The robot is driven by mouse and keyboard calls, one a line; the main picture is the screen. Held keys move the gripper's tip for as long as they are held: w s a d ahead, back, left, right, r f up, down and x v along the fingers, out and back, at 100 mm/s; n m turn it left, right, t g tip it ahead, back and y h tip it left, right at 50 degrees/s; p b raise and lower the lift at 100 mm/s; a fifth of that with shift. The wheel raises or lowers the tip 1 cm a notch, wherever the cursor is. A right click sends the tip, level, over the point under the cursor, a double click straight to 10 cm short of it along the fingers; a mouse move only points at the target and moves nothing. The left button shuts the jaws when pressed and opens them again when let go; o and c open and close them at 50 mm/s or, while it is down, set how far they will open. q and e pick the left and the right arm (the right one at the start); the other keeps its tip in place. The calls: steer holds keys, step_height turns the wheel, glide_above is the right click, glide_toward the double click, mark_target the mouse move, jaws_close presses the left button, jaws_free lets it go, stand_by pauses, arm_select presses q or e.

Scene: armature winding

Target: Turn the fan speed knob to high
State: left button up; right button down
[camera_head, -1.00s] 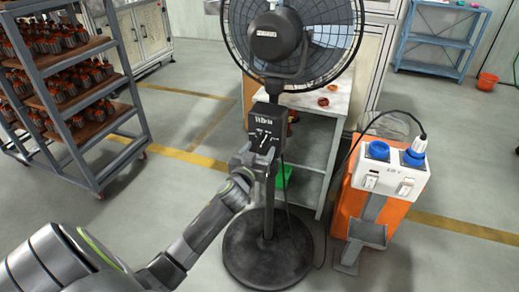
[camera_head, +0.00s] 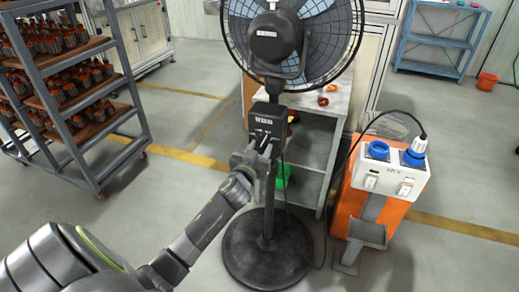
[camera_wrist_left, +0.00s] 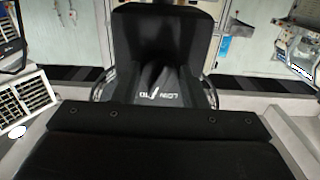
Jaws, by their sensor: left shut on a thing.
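The black pedestal fan (camera_head: 265,35) stands upright in the middle of the head view. Its control box (camera_head: 267,112) is on the pole below the fan head and carries white markings. My left gripper (camera_head: 262,148) is at the front of this box, shut on the speed knob, which is mostly hidden by the fingers. In the left wrist view the control box (camera_wrist_left: 160,35) fills the upper middle. The dark fingertips (camera_wrist_left: 157,78) meet its face, and the word LOW is partly readable beside them. The knob's exact setting cannot be read. My right gripper is not in view.
A rack of orange-topped parts (camera_head: 70,85) stands at left. An orange stand with a white socket box (camera_head: 390,178) is right of the fan, with a cable running from it. A small shelf table (camera_head: 318,150) is behind the pole. Floor in front is clear.

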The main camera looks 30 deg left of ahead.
arm_select(q)
steer(key=m, duration=0.3)
steer(key=shift+m+p, duration=0.3)
steer(key=shift+m, duration=0.1)
steer(key=shift+a+m+p, duration=0.1)
steer(key=shift+m+p, duration=0.25)
steer(key=shift+m, duration=1.55)
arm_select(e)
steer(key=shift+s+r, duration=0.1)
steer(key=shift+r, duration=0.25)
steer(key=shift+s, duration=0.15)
arm_select(q)
steer(key=o, duration=1)
steer(key=shift+c, duration=0.2)
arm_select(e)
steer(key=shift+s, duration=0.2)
arm_select(q)
steer(key=shift+s, duration=0.15)
steer(key=v, duration=1.7)
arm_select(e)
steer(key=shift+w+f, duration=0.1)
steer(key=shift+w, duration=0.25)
